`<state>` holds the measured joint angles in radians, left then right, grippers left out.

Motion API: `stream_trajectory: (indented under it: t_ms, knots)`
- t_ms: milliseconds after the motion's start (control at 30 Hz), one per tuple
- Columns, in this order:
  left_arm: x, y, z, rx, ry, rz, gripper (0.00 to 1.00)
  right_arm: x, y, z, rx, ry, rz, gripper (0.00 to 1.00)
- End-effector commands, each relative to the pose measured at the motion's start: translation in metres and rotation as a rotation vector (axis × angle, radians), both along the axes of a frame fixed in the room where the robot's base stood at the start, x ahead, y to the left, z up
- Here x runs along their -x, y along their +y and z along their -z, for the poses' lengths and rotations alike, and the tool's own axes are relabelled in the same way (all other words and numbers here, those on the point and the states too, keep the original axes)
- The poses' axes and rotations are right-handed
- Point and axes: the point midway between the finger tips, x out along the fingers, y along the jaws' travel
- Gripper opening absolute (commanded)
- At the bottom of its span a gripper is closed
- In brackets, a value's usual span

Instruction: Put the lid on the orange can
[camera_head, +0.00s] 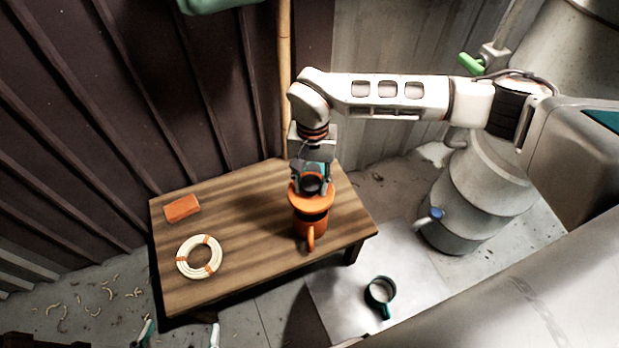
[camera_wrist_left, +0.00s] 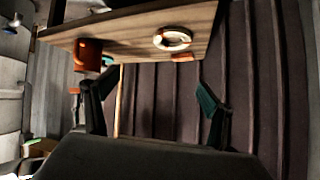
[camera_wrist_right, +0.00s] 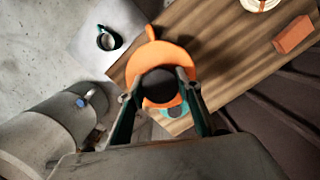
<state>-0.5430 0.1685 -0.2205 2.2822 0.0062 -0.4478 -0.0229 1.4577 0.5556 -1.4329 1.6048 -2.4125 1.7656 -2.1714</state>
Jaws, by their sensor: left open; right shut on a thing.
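The orange can (camera_head: 309,232) stands upright on the wooden table near its right edge, its handle toward the front. The orange lid (camera_head: 325,199), a disc with a black knob, is over the can's top in the head view. A dark band shows between lid and can; whether they touch is unclear. My right gripper (camera_head: 312,183) is shut on the lid's knob from above. In the right wrist view the lid (camera_wrist_right: 160,50) hides most of the can. My left gripper (camera_head: 180,333) is open and empty, low in front of the table; the left wrist view shows the can (camera_wrist_left: 88,52) too.
On the wooden table (camera_head: 250,225) lie an orange block (camera_head: 182,207) and a cream ring with orange bands (camera_head: 187,268) to the left. A dark green mug (camera_head: 371,301) stands on a grey plate on the floor. A grey barrel (camera_head: 470,195) stands right of the table.

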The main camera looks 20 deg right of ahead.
Motion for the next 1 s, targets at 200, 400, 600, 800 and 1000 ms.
stream_trajectory:
  t_ms: [200, 400, 600, 800, 1000]
  knots:
    - [0.004, -0.004, 0.006, 0.013, 0.011, 0.0, 0.84, 0.002, 0.0, 0.016, -0.001, 0.007, 0.003, 0.09]
    - [0.002, -0.015, 0.004, 0.047, 0.001, 0.002, 0.84, 0.003, 0.0, 0.036, -0.001, 0.01, 0.003, 0.09]
    - [-0.01, -0.025, -0.013, 0.088, -0.038, -0.001, 0.84, 0.001, 0.0, 0.049, 0.001, 0.004, 0.004, 0.09]
    - [-0.011, -0.028, -0.013, 0.095, -0.039, -0.004, 0.84, 0.0, 0.0, 0.058, 0.0, 0.001, 0.004, 0.09]
    - [-0.011, -0.027, -0.013, 0.095, -0.039, -0.005, 0.84, 0.0, 0.0, 0.059, 0.0, 0.0, 0.004, 0.09]
